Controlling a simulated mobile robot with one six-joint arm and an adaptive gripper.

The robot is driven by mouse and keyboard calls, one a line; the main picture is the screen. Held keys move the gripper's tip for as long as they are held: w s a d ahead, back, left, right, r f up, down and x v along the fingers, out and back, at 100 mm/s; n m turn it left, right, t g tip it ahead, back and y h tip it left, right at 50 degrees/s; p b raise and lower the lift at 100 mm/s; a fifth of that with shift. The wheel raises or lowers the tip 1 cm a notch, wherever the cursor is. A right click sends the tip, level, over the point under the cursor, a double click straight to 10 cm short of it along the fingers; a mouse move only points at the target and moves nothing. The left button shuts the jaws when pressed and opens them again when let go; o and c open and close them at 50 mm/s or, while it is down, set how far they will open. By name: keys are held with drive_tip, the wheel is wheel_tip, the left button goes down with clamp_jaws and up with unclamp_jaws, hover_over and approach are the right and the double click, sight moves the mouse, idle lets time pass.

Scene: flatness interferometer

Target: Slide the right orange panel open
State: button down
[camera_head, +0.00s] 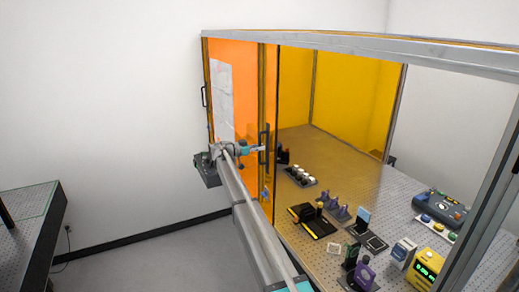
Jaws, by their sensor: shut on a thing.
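The orange panels (240,80) stand at the left end of the enclosure's front. They appear to overlap there, and I cannot clearly separate the right one from the left one. A dark upright handle (266,137) sits near the right edge of this orange area. My gripper (260,149) is at that handle and shut on it; the fingers are small and partly hidden. The front to the right of the panel edge is uncovered, and the inside shows clearly. My arm reaches up from the bottom middle and covers the lower part of the panels.
A second handle (203,96) is at the far left edge. Inside, a perforated table (335,165) carries optical mounts, a yellow display box (425,268) and a dark console (438,208). A metal frame post (485,215) stands at right. Another table (35,215) is at lower left.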

drive_tip(key=shift+w, duration=0.1)
drive_tip(key=c, duration=0.6)
unclamp_jaws()
drive_tip(key=shift+f, duration=0.1)
drive_tip(key=shift+c, duration=0.2)
drive_tip(key=shift+a, duration=0.1)
drive_tip(key=s+a, duration=0.2)
drive_tip(key=a, duration=0.9)
drive_tip(key=shift+s+a, duration=0.2)
drive_tip(key=shift+a, duration=0.15)
